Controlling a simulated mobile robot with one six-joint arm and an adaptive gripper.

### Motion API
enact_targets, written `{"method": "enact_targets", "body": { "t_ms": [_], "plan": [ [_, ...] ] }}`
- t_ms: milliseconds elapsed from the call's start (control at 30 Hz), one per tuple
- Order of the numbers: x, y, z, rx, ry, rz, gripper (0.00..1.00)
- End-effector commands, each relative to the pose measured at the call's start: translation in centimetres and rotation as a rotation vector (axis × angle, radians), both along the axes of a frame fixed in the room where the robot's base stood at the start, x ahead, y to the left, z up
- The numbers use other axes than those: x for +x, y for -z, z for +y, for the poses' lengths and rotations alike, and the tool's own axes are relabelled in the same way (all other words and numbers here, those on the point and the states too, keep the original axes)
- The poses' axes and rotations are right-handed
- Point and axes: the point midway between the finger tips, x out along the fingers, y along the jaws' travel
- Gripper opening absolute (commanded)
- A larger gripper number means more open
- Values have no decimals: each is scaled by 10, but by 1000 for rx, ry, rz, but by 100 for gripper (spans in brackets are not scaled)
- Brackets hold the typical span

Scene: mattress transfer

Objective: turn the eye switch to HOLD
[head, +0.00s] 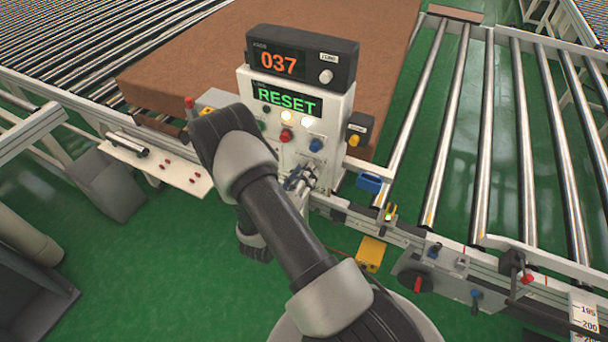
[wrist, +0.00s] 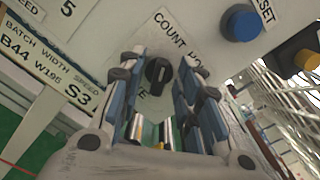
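The eye switch (wrist: 158,73) is a black knob on the white panel, seen in the wrist view. Labels COUNT and part of HOLD are above it, and a partly hidden word ending in E is below. Its grip bar looks nearly upright; I cannot tell which label it points to. My gripper (wrist: 161,80) is open, with one finger on each side of the knob and visible gaps between. In the head view my gripper (head: 301,178) is at the panel's lower part, and the knob cannot be made out.
The control box (head: 343,130) shows RESET, under a counter (head: 300,62) reading 037. A brown mattress (head: 190,75) lies behind on rollers.

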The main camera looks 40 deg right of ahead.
Motion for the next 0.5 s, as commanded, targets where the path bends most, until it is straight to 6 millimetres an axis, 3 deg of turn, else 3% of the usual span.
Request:
{"method": "enact_targets", "body": {
  "t_ms": [233,500],
  "plan": [
    [0,0,-1,0,0,0,32],
    [0,0,0,-1,1,0,14]
  ]
}}
